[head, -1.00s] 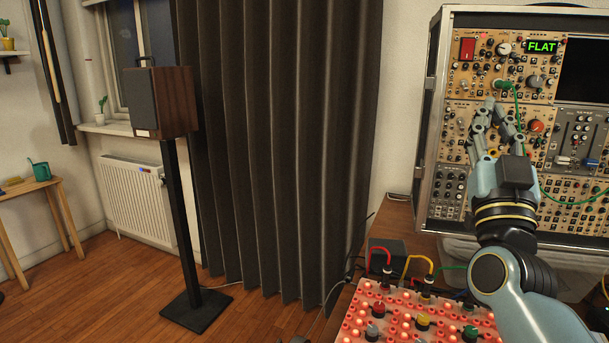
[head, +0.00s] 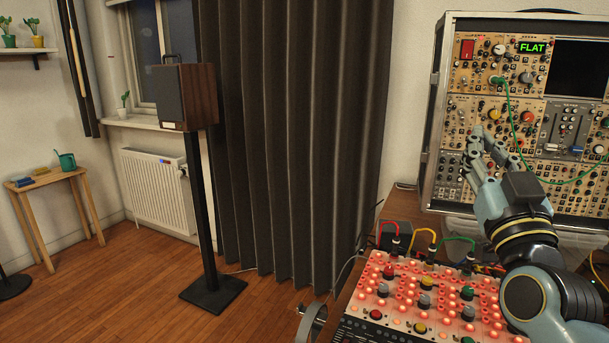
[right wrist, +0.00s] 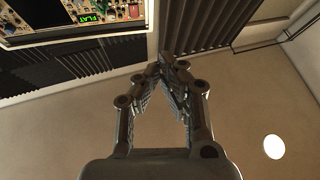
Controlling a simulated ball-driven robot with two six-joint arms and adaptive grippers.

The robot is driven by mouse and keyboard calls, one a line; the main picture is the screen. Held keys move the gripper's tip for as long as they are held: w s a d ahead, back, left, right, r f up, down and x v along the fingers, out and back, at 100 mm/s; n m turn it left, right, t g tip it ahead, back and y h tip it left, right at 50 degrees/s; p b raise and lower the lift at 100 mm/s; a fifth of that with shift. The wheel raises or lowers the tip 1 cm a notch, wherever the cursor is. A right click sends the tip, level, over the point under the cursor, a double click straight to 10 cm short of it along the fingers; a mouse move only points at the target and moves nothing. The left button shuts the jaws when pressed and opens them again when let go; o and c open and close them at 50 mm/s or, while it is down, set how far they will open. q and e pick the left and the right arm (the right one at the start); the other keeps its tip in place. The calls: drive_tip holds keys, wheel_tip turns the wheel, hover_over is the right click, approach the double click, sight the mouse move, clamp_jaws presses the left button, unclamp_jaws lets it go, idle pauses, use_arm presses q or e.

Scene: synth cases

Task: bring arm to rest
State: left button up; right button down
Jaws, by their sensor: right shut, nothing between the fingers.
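My right gripper (head: 477,136) is raised in front of the modular synth case (head: 429,160) on the right of the head view. In that view it overlaps the lower left part of the panel. In the right wrist view its fingers (right wrist: 163,64) point upward and meet at the tips, with nothing between them. The gap lower down between the finger links is empty. The wrist view shows the case's panel with the green FLAT display (right wrist: 92,17) at the top left, apart from the fingers. My left gripper is in neither view.
A red-lit pad panel (head: 402,291) with knobs and patch cables lies on the desk below my right arm. A green cable (head: 513,125) hangs across the case. A speaker (head: 187,95) on a black stand and a small wooden table (head: 58,177) are at the left. The floor between is clear.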

drive_tip(key=s+a+f+n+g+y, duration=0.25)
drive_tip(key=f+g+y, duration=0.2)
drive_tip(key=f, duration=0.55)
drive_tip(key=s+f+g, duration=0.3)
drive_tip(key=s+f, duration=0.1)
drive_tip(key=s, duration=0.2)
drive_tip(key=s+d+f+g+h, duration=0.1)
drive_tip(key=s+f+g, duration=0.3)
drive_tip(key=s, duration=0.2)
drive_tip(key=s+d+f+g, duration=0.1)
drive_tip(key=s+f+g, duration=0.3)
drive_tip(key=s+f, duration=0.1)
drive_tip(key=shift+s+m+h, duration=0.25)
drive_tip(key=shift+s+h, duration=0.1)
drive_tip(key=shift+s, duration=0.05)
drive_tip(key=s+d+f+m+g+h, duration=0.1)
drive_tip(key=s+g, duration=0.1)
drive_tip(key=s, duration=0.3)
drive_tip(key=s+d+f+g, duration=0.1)
drive_tip(key=s+d+g, duration=0.15)
drive_tip(key=s, duration=0.35)
wheel_tip(320, 180, down, 26)
drive_tip(key=s+d+g, duration=0.1)
drive_tip(key=s+d+f+g+b, duration=0.1)
drive_tip(key=s+f, duration=1.6)
drive_tip(key=s, duration=0.2)
drive_tip(key=shift+d+f+m, duration=0.25)
drive_tip(key=shift+m, duration=0.05)
